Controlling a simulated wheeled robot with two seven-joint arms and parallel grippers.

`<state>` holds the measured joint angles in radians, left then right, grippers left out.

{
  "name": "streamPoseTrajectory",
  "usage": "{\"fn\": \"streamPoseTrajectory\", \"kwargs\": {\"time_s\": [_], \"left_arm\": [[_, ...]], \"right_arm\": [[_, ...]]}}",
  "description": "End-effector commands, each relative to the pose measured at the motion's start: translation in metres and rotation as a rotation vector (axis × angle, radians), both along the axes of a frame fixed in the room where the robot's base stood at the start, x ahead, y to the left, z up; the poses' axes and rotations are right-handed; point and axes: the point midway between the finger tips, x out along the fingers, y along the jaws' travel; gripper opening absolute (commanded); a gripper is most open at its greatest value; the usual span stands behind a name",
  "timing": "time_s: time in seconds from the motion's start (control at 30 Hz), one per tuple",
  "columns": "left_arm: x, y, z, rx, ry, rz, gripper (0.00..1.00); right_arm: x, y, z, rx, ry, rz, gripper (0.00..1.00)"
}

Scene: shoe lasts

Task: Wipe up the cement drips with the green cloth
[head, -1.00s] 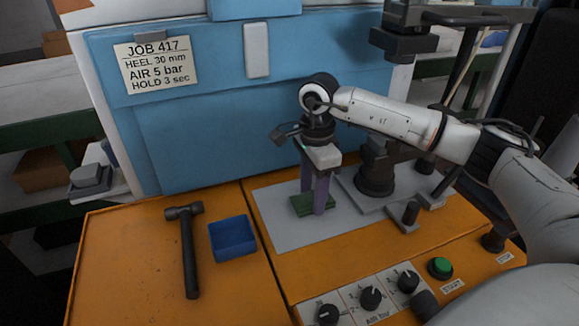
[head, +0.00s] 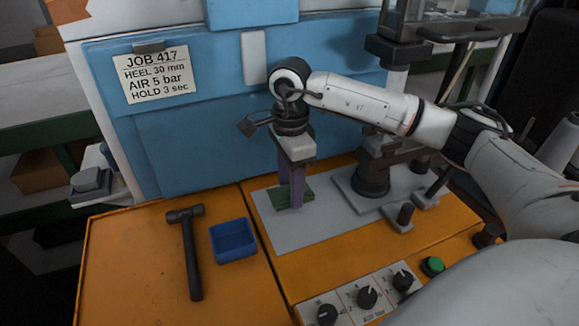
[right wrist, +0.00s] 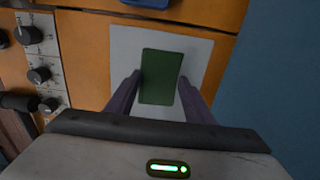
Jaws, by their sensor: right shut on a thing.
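The green cloth (head: 277,198) lies flat as a folded pad on the grey plate (head: 265,235) of the orange workbench, toward the plate's back left. My right gripper (head: 290,199) points down with its purple fingers on the cloth, shut on it. In the right wrist view the cloth (right wrist: 161,77) sits between the two fingers, with grey plate showing around it. I cannot make out any cement drips on the plate; the cloth and fingers hide part of it. My left gripper is not in view.
A blue tray (head: 233,241) and a hammer (head: 190,255) lie on the bench to the left. A dark post on a base (head: 373,180) stands right of the cloth. Control knobs (head: 367,297) and a green button (head: 432,266) are in front. A blue machine panel (head: 220,150) rises behind.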

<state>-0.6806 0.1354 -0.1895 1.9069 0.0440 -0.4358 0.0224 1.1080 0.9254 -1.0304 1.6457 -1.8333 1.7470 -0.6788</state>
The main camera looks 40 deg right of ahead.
Motion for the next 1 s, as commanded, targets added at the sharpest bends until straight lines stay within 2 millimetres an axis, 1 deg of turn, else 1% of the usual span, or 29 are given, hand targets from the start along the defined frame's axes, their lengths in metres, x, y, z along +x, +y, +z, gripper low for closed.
{"fn": "streamPoseTrajectory", "kwargs": {"time_s": [0.03,0.2,0.33,1.0], "left_arm": [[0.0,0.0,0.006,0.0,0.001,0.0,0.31],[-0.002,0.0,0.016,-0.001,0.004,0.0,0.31],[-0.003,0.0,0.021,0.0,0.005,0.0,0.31],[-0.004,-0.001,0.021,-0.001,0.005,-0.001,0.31]], "right_arm": [[0.0,-0.001,0.009,0.0,-0.001,-0.001,0.3],[-0.001,-0.002,0.024,-0.001,-0.002,-0.003,0.3],[-0.001,-0.003,0.032,0.0,-0.001,-0.005,0.3],[-0.001,-0.003,0.034,0.0,-0.001,-0.006,0.3]]}}
